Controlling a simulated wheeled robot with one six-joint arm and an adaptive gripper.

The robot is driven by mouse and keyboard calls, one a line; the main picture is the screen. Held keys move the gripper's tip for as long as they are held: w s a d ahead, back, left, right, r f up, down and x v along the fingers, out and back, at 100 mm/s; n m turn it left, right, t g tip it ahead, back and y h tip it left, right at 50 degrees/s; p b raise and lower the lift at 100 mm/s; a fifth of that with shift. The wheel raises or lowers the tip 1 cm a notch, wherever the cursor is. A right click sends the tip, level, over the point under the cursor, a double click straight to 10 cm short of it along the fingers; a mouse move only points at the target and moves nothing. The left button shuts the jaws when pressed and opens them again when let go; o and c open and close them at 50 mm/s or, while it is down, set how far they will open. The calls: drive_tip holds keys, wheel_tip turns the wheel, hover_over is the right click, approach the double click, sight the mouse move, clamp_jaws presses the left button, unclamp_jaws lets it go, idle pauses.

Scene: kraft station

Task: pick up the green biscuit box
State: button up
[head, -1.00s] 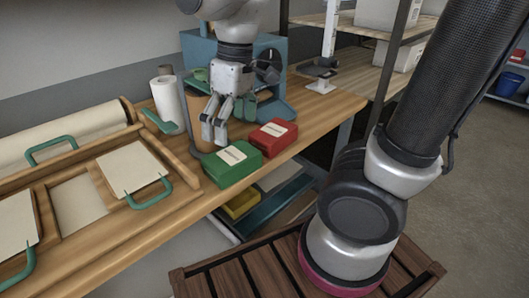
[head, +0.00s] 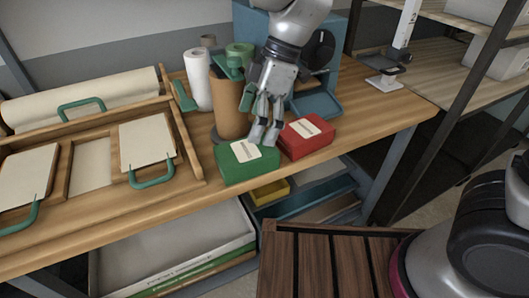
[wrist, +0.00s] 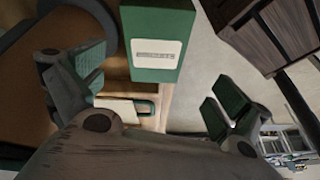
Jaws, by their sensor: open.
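The green biscuit box (head: 247,166), with a white label on top, lies on the wooden bench near its front edge. It also shows in the wrist view (wrist: 158,28), at the top centre, beyond the fingertips. My gripper (head: 258,125) is above the bench, just behind and right of the green box. In the wrist view my gripper (wrist: 160,88) has its green-padded fingers spread wide with nothing between them. The red box (head: 304,138), also labelled, lies just right of the green box, close to my fingers.
A brown cylinder (head: 229,108) and a white paper roll (head: 197,80) stand behind the green box. A blue machine (head: 315,75) is behind my gripper. Framed trays with green handles (head: 151,178) fill the left of the bench. A slatted wooden surface (head: 318,262) is below in front.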

sight(246, 149)
drive_tip(key=shift+w+a+r+n, duration=0.1)
drive_tip(key=shift+a+n, duration=0.05)
drive_tip(key=shift+n, duration=0.95)
drive_tip(key=x, duration=0.8)
drive_tip(key=shift+w+d, duration=0.3)
drive_tip(key=c, duration=1.2)
